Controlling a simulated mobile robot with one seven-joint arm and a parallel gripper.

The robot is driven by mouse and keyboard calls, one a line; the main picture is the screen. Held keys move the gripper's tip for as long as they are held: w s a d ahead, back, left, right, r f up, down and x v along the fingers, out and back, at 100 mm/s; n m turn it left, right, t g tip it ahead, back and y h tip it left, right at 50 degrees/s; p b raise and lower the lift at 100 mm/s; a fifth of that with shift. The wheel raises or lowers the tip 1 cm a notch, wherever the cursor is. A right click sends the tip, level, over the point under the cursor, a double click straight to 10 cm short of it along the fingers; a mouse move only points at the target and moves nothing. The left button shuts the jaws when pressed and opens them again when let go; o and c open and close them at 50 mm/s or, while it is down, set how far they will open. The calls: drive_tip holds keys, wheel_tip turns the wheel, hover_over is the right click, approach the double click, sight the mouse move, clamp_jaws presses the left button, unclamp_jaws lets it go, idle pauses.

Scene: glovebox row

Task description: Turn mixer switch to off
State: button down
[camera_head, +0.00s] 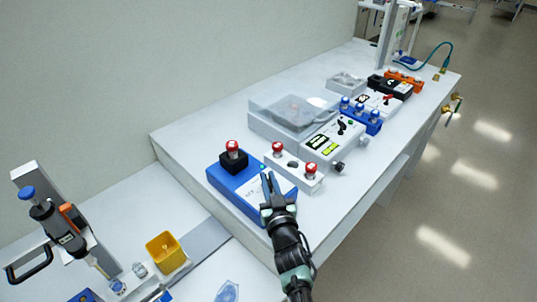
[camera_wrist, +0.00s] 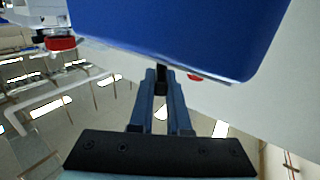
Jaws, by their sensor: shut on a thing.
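The mixer is a blue box (camera_head: 226,189) on the near end of the raised white bench, with a pale label on top and a black block (camera_head: 233,161) holding a red-capped item. My gripper (camera_head: 268,180) is at the right side of the box. In the wrist view, the blue body (camera_wrist: 185,30) fills the top, and my gripper (camera_wrist: 162,76) has its two fingers close together at its lower edge. They are shut on a small dark part there, seemingly the switch (camera_wrist: 164,79). The fingers hide most of it, so its setting cannot be read.
A white block with two red knobs (camera_head: 292,168) stands close to the right of my gripper. Behind it are a clear-lidded box (camera_head: 292,115) and a grey control box (camera_head: 336,135). A yellow bin (camera_head: 163,250) and a pipette-like tool (camera_head: 62,228) are on the lower left surface.

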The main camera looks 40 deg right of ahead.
drive_tip(key=shift+d+n+t+y+p, duration=0.1)
drive_tip(key=shift+n+t+y+p, duration=0.2)
drive_tip(key=shift+n+y+p, duration=0.5)
drive_tip(key=shift+t+y+p, duration=0.3)
drive_tip(key=shift+y, duration=0.2)
drive_tip(key=shift+n+y, duration=0.7)
drive_tip(key=shift+y, duration=0.2)
drive_tip(key=c, duration=0.9)
unclamp_jaws()
drive_tip(key=shift+s, duration=0.1)
drive_tip(key=shift+f+p+v, duration=0.1)
drive_tip(key=shift+p+v, duration=1.65)
drive_tip(key=shift+v, duration=1.45)
drive_tip(key=shift+f+p+v, duration=0.15)
drive_tip(key=shift+p+v, duration=1.55)
drive_tip(key=shift+v, duration=1.5)
